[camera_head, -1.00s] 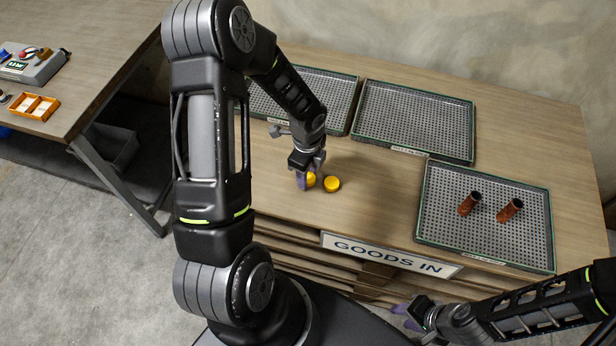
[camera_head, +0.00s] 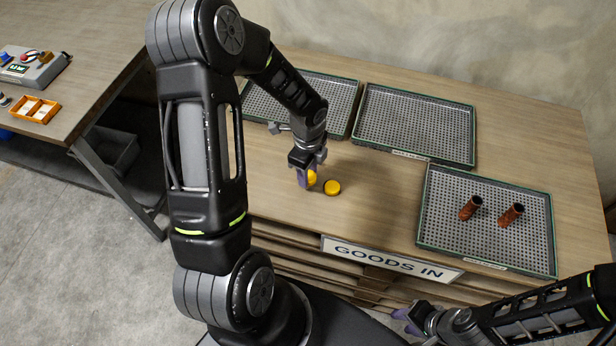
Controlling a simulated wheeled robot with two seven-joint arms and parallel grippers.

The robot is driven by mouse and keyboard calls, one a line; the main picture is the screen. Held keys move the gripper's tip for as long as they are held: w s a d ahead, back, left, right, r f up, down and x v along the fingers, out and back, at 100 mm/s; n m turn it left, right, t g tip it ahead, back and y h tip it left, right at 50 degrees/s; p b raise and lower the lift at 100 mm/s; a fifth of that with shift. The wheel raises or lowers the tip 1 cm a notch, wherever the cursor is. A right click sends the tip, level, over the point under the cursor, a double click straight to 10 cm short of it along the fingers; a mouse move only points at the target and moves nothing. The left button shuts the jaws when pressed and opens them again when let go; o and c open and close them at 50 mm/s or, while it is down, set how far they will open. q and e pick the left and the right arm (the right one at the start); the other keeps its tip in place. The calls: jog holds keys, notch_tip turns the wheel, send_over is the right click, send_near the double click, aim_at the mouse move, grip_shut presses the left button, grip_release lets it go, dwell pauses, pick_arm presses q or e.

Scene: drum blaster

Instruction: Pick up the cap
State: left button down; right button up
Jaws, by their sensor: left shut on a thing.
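Two yellow caps show on the wooden table. One yellow cap (camera_head: 311,178) is partly hidden by the purple fingers of my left gripper (camera_head: 306,178), which is shut on it. I cannot tell whether this cap is clear of the tabletop. The other yellow cap (camera_head: 332,188) lies on the table just right of the gripper, close beside it. My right gripper (camera_head: 404,318) is low at the bottom right, in front of the table and away from the caps. Its fingers are too small and dark to tell whether they are open.
The table (camera_head: 290,215) is clear around the caps. Two empty mesh trays stand behind, the back right one (camera_head: 418,122) and the back left one (camera_head: 330,90). The right tray (camera_head: 535,262) holds two brown cylinders (camera_head: 510,213). A GOODS IN sign (camera_head: 390,258) is on the front edge.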

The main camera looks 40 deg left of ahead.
pick_arm(q)
notch_tip(320, 180, up, 7)
jog(key=shift+r+b, duration=0.15)
jog(key=shift+b, duration=0.15)
dwell(0.5)
jog(key=w+d+r+n, duration=0.9)
jog(key=d+n, duration=0.3)
jog(key=n, duration=0.4)
jog(key=shift+w+d+r+n, duration=0.15)
jog(key=shift+w+d+n, duration=0.25)
jog(key=shift+w, duration=0.2)
